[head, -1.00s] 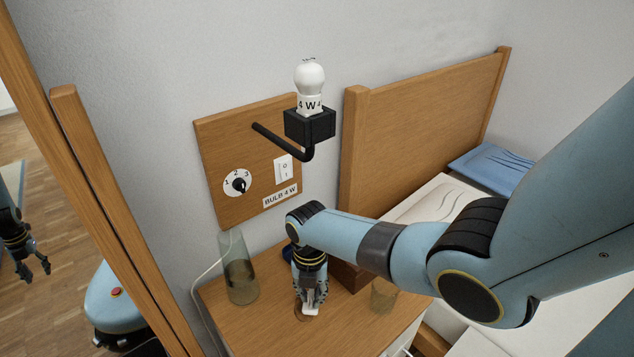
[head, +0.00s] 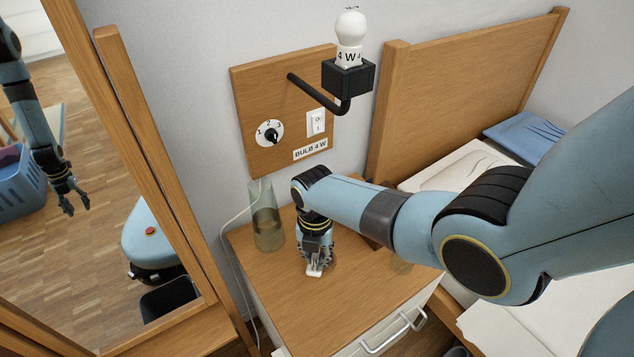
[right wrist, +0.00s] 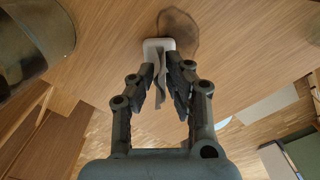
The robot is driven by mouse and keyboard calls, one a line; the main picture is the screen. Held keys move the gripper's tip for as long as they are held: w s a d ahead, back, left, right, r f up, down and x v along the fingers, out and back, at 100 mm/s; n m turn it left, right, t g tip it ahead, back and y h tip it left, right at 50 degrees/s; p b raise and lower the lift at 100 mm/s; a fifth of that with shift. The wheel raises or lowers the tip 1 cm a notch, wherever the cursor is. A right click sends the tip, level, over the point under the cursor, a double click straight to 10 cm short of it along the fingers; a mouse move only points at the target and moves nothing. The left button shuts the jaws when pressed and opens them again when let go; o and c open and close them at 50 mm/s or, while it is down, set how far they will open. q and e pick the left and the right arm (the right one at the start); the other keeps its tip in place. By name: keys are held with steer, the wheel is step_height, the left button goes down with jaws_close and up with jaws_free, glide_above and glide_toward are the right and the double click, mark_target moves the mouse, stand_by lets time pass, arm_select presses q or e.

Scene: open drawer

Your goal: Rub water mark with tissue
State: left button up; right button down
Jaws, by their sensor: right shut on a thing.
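My right gripper (head: 316,266) points down at the wooden bedside table and is shut on the white tissue (head: 315,273). In the right wrist view the tissue (right wrist: 157,50) is a folded pale piece between the fingertips (right wrist: 166,85), its far end flat at the tabletop. The water mark (right wrist: 178,34) is a dark, irregular ring just beyond and to the right of the tissue, which overlaps its left edge. In the head view my gripper and the tissue hide much of the mark. My left gripper is not seen directly; a robot arm with spread fingers shows in the mirror.
A tall tinted glass (head: 266,222) stands left of my gripper on the bedside table (head: 300,318). The front tabletop is clear. A mirror (head: 95,255) stands left, a bulb panel (head: 250,95) behind.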

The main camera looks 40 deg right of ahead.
steer(key=shift+s+d, duration=0.2)
steer(key=shift+d, duration=1.55)
steer(key=shift+s+d+f, duration=0.1)
steer(key=shift+s+d, duration=0.1)
steer(key=shift+d, duration=0.8)
steer(key=shift+s+d+f, duration=0.1)
steer(key=shift+s+d, duration=0.1)
steer(key=shift+d, duration=0.75)
steer(key=shift+r+p, duration=0.4)
steer(key=shift+r, duration=0.1)
step_height(320, 180, up, 5)
steer(key=p, duration=0.4)
steer(key=shift+w+p, duration=0.15)
steer(key=shift+p, duration=0.25)
steer(key=shift+a+r, duration=0.1)
